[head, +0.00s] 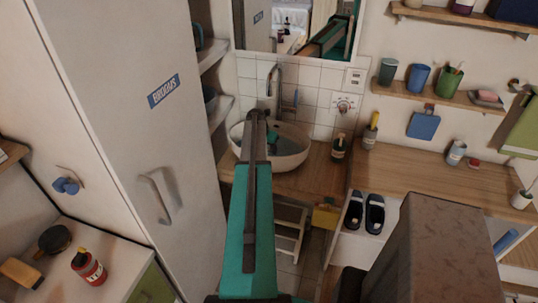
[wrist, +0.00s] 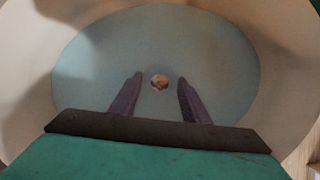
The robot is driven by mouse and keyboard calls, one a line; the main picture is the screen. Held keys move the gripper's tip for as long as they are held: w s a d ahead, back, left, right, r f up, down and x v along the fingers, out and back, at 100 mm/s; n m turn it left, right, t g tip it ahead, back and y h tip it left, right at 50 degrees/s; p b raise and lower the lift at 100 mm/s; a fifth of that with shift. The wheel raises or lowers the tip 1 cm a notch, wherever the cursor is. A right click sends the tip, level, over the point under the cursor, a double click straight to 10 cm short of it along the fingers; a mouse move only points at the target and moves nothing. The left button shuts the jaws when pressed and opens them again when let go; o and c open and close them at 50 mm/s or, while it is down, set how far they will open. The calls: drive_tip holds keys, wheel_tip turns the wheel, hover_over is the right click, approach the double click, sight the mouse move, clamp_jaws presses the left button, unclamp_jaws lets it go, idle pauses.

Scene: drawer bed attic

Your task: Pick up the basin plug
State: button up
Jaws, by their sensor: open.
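A small round brown-and-white piece (wrist: 159,81) shows at the middle of the basin floor in the wrist view. It looks like the basin plug, though it is too small to tell it surely from the drain. The cream basin (head: 291,160) stands on the wooden counter below the tap. My gripper (wrist: 160,82) is open, with its two dark fingers on either side of the small piece and nothing held. How high the fingertips are above the floor is hard to tell. In the head view my arm hides part of the basin, and the plug cannot be made out.
A tap (head: 275,80) rises behind the basin. A dark bottle (head: 339,148) stands on the counter right of it. A tall white cabinet (head: 140,120) is close on the left. A shelf with cups (head: 420,78) hangs at the right. A mirror (head: 300,25) is above.

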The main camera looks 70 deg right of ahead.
clamp_jaws()
idle(0.3)
drive_tip(key=shift+r, duration=0.1)
